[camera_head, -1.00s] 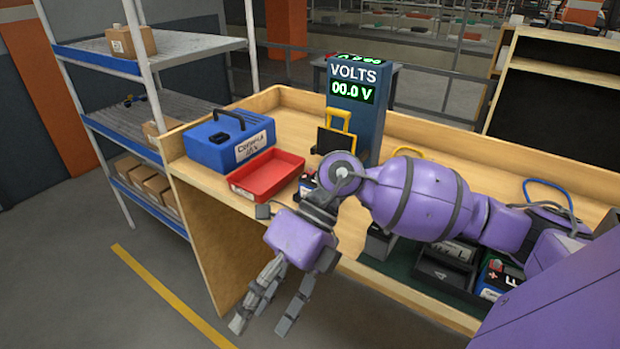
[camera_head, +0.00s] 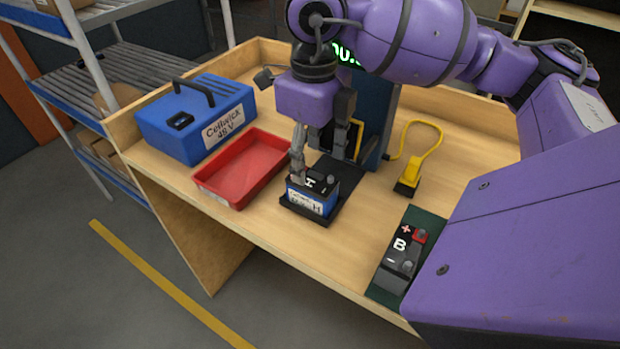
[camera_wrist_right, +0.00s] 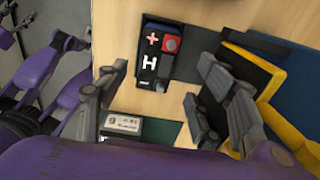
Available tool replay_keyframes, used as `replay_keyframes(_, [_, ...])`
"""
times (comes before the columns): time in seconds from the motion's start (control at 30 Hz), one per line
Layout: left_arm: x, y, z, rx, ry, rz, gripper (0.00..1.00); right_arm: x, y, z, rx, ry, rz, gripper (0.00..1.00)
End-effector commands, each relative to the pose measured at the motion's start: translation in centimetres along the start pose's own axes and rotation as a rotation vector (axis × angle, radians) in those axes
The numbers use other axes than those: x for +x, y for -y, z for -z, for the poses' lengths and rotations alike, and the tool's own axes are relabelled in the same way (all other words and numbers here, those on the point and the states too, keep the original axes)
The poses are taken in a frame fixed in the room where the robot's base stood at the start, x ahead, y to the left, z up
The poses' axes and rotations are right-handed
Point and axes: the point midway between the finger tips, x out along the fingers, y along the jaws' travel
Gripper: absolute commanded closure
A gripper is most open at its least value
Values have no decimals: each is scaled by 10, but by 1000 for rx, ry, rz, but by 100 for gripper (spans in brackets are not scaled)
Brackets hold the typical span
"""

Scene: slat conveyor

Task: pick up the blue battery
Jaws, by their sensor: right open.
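The blue battery (camera_head: 312,198) is a small block with a dark top marked H and a white label on its side. It sits in a shallow black holder (camera_head: 330,211) on the bench. In the right wrist view the same battery (camera_wrist_right: 152,57) shows its red terminal, plus sign and H, lying between the fingers. My right gripper (camera_head: 326,162) points down over it, open. Its left finger overlaps the battery's far edge in the head view; I cannot tell if they touch. The right wrist view shows the open fingers (camera_wrist_right: 160,82) apart on either side, with nothing held.
A red tray (camera_head: 240,168) and a blue case (camera_head: 196,130) stand left of the battery. A voltage meter (camera_head: 381,125) stands behind, partly hidden by my arm. A yellow-cabled plug (camera_head: 408,186) and a battery marked B (camera_head: 402,256) on a green mat are to the right.

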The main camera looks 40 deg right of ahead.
Motion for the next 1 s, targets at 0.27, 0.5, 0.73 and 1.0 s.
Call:
replay_keyframes(0.27, [-2, 3, -1, 4, 3, 4, 40, 30, -1, 1, -1, -3, -3, 39])
replay_keyframes(0.5, [-5, 2, 4, 2, 0, 0, 40, 65, -2, -1, -1, -1, -3, 39])
replay_keyframes(0.73, [-5, 0, 4, 2, 2, -4, 40, 76, -2, -1, -1, 0, -2, 39])
replay_keyframes(1.0, [-5, -1, 4, 2, 2, -4, 40, 76, -2, -1, -1, -1, -2, 59])
